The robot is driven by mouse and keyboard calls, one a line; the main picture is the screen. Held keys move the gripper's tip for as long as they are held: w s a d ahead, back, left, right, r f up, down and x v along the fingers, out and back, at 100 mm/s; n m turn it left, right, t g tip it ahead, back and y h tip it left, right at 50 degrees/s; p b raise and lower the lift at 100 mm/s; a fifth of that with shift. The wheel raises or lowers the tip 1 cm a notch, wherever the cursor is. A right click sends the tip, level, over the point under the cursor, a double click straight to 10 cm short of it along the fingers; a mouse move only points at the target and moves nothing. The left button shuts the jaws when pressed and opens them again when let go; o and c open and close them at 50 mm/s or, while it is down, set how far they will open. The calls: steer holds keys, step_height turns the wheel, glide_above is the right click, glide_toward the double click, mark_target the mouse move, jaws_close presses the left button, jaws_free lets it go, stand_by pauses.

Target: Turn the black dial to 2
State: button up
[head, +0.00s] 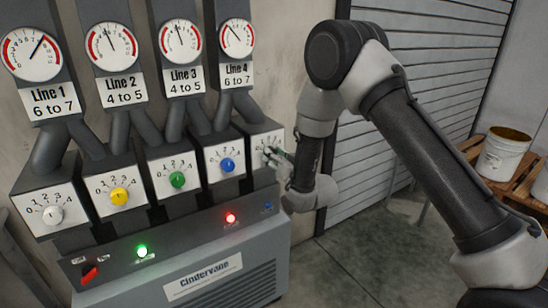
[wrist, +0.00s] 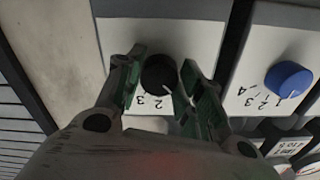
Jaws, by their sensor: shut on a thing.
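The black dial (wrist: 159,74) sits on a white scale plate in the wrist view, between the two green-lined fingers of my gripper (wrist: 162,82). The fingers are shut on the dial, one on each side. The figures 2 and 3 show upside down just below it; the other figures are hidden. I cannot tell surely which figure the dial points to. In the head view my gripper (head: 278,157) reaches from the right to the rightmost scale plate (head: 261,136) and hides the dial.
To its left stand the blue dial (head: 227,165), green dial (head: 177,180), yellow dial (head: 119,197) and white dial (head: 53,215). Below are a red switch (head: 89,273) and lit lamps. Gauges hang above. A white bucket (head: 504,153) stands on a pallet at right.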

steer(key=shift+a+m, duration=0.1)
steer(key=shift+m, duration=4.2)
steer(key=o, duration=1)
steer(key=shift+s, duration=0.15)
steer(key=v, duration=1.1)
steer(key=shift+s+d, duration=0.25)
steer(key=shift+d, duration=0.1)
